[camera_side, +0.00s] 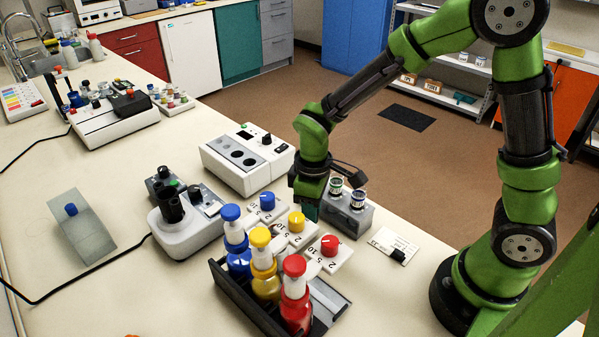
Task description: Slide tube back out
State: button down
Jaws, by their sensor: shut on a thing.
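My gripper (309,207) points down at the left end of a small grey block (347,217), near the bench's far edge. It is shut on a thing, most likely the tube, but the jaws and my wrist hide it. I cannot tell how deep the tube sits or whether it touches the block. Two clear vials with dark rims, one (336,186) and another (358,197), stand upright in the grey block, just right of my gripper.
A white instrument with round wells (246,159) stands left of my gripper. Blue (231,213), yellow (260,238) and red (294,266) bottles stand in a dark tray (239,303) in front. Dial plates (329,247) lie close by.

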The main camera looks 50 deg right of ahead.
jog(key=w, duration=0.9)
jog(key=shift+w+r, duration=0.1)
jog(key=shift+w, duration=0.3)
jog(key=c, duration=0.9)
grip_release()
jog(key=shift+o, duration=0.3)
jog(key=shift+s, duration=0.1)
notch_tip(320, 180, up, 17)
